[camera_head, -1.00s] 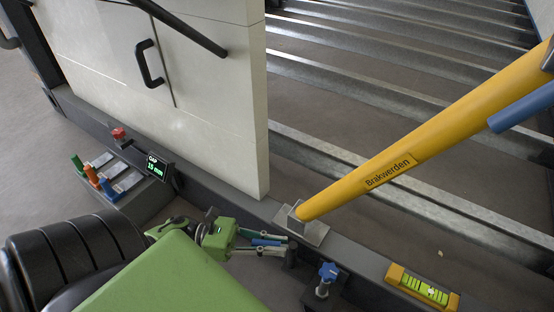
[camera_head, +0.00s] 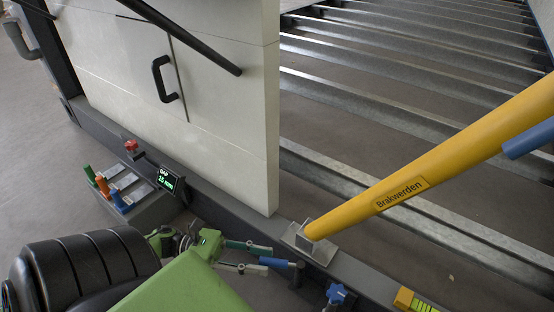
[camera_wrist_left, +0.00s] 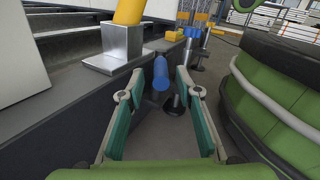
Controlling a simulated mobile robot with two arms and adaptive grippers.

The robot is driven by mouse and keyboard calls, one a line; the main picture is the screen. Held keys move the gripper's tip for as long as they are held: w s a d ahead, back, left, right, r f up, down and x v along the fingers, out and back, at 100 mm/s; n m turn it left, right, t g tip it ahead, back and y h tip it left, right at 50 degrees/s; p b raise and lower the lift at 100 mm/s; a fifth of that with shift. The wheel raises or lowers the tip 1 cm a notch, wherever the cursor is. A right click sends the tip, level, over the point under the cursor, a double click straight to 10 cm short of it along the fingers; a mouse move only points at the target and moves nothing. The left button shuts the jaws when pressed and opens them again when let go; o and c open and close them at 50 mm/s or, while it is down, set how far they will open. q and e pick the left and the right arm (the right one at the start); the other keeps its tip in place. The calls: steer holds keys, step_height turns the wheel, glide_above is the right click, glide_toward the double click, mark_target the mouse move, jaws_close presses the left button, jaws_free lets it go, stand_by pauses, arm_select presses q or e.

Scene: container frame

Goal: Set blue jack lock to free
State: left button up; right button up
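A blue cylindrical handle (camera_head: 274,262) sticks out sideways from a dark post beside the grey frame rail. My left gripper (camera_head: 266,259) is open at this handle, one finger on either side. In the left wrist view the handle (camera_wrist_left: 160,72) shows between the spread fingertips (camera_wrist_left: 159,78), with a gap on both sides. A blue star-shaped knob (camera_head: 337,293) stands on a jack further right along the rail. I cannot tell from the frames which lock position is set. My right gripper is not in view.
A yellow pole (camera_head: 420,170) labelled "Brakwerden" rises from a metal socket (camera_head: 312,244) on the rail, close to my gripper. A panel with green, orange and blue levers (camera_head: 118,200) and a gap display (camera_head: 166,179) reading 15 mm sit at left.

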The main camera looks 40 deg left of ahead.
arm_select(q)
steer(key=v, duration=0.6)
stand_by(0.5)
